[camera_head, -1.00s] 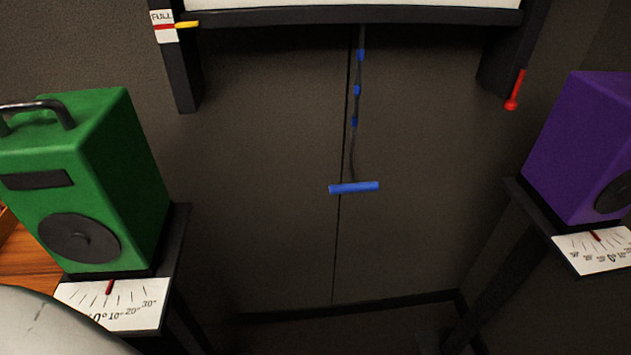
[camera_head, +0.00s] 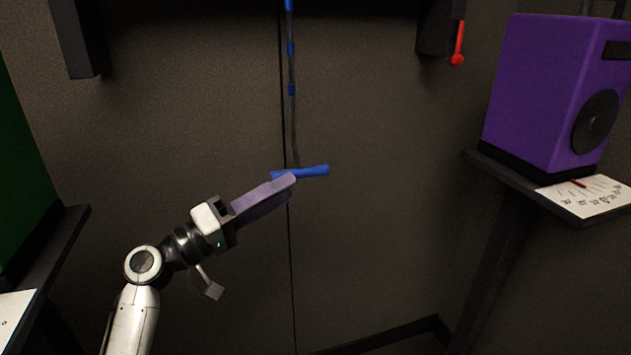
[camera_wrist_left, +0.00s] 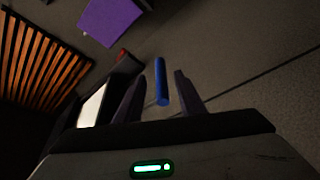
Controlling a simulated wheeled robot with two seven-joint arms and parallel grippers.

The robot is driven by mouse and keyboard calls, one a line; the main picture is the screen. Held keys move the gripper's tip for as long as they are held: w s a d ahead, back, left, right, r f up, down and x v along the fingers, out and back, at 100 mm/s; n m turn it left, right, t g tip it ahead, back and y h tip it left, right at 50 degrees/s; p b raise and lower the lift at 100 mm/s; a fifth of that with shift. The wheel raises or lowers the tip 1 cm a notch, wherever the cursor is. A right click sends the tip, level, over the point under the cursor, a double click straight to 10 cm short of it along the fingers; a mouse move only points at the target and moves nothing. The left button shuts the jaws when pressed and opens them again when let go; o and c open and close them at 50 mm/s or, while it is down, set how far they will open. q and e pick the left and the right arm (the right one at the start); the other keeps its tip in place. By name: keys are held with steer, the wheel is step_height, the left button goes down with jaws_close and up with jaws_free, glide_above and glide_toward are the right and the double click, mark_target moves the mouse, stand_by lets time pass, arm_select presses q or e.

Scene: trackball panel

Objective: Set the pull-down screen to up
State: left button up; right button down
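The blue pull handle (camera_head: 312,171) hangs level with a slight tilt at the lower end of a thin cord with blue bands (camera_head: 291,89). My left gripper (camera_head: 290,180) reaches up from the lower left, with its fingertips at the handle's left part. In the left wrist view the fingers (camera_wrist_left: 170,82) stand apart, with the blue handle (camera_wrist_left: 161,80) between them and a gap on its right side. The screen is out of the head view; a white, dark-framed panel (camera_wrist_left: 93,107) in the left wrist view may be it. My right gripper is not in view.
A purple speaker (camera_head: 545,90) stands on a dark shelf at right, above a white scale card (camera_head: 590,196). A green speaker (camera_head: 20,170) is cut off at left. A red lever (camera_head: 458,45) hangs at upper right. The wall around the handle is clear.

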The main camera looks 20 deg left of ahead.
mark_target(316, 172)
arm_select(q)
steer(key=x, duration=0.8)
steer(key=shift+w+d, duration=0.2)
steer(key=shift+w, duration=0.05)
jaws_close()
